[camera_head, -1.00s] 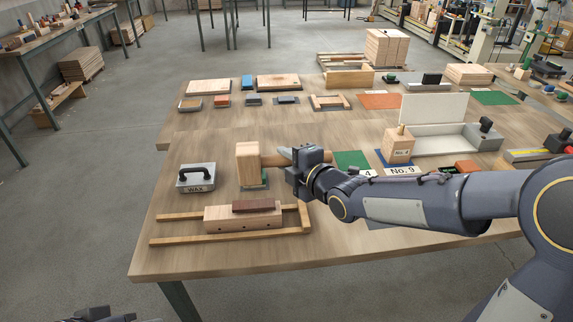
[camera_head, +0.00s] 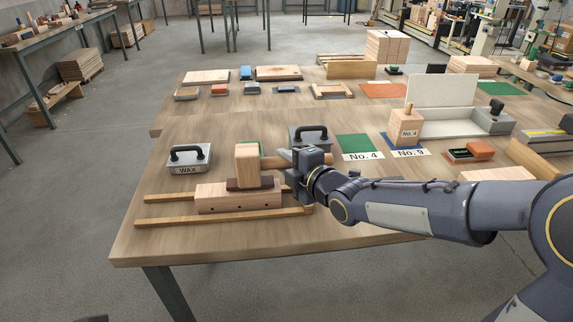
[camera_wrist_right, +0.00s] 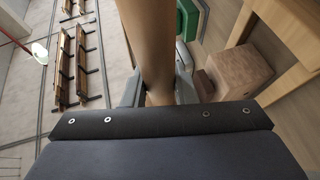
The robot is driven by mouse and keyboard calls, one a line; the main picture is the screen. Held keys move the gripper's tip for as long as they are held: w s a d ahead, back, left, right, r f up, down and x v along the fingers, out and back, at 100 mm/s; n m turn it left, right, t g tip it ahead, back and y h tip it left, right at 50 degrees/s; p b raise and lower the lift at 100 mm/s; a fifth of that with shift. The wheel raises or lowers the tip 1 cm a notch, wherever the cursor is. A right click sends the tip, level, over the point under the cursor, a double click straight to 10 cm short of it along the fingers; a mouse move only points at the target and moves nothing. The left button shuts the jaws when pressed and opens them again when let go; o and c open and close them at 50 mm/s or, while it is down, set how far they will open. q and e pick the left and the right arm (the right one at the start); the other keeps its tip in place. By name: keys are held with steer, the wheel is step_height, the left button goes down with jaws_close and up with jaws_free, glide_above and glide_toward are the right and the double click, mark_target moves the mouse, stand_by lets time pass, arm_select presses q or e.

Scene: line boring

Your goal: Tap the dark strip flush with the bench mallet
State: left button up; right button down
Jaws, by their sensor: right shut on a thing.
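The bench mallet has a pale wooden head (camera_head: 247,160) and a brown handle. My right gripper (camera_head: 297,166) is shut on the handle, which also fills the middle of the right wrist view (camera_wrist_right: 147,45). The dark strip (camera_head: 250,184) lies on top of a light wooden block (camera_head: 238,202) with holes in its front face. The mallet head is upright over the strip and hides part of it. I cannot tell whether they touch. My left gripper is not clearly in view; only a dark sliver shows at the bottom edge.
The block sits between two wooden rails (camera_head: 220,217) near the bench's front edge. A grey WAX block with a black handle (camera_head: 189,158) stands behind left. A similar handled block (camera_head: 310,135) stands behind my gripper.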

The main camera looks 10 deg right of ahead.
steer(key=shift+s+f+b, duration=0.1)
steer(key=shift+f+b, duration=0.4)
steer(key=shift+f, duration=0.45)
steer(key=shift+r, duration=0.2)
step_height(320, 180, up, 5)
steer(key=p, duration=0.3)
steer(key=shift+f, duration=0.15)
steer(key=shift+r, duration=0.3)
steer(key=shift+r+p, duration=1.05)
steer(key=shift+r, duration=1.2)
steer(key=shift+f, duration=0.1)
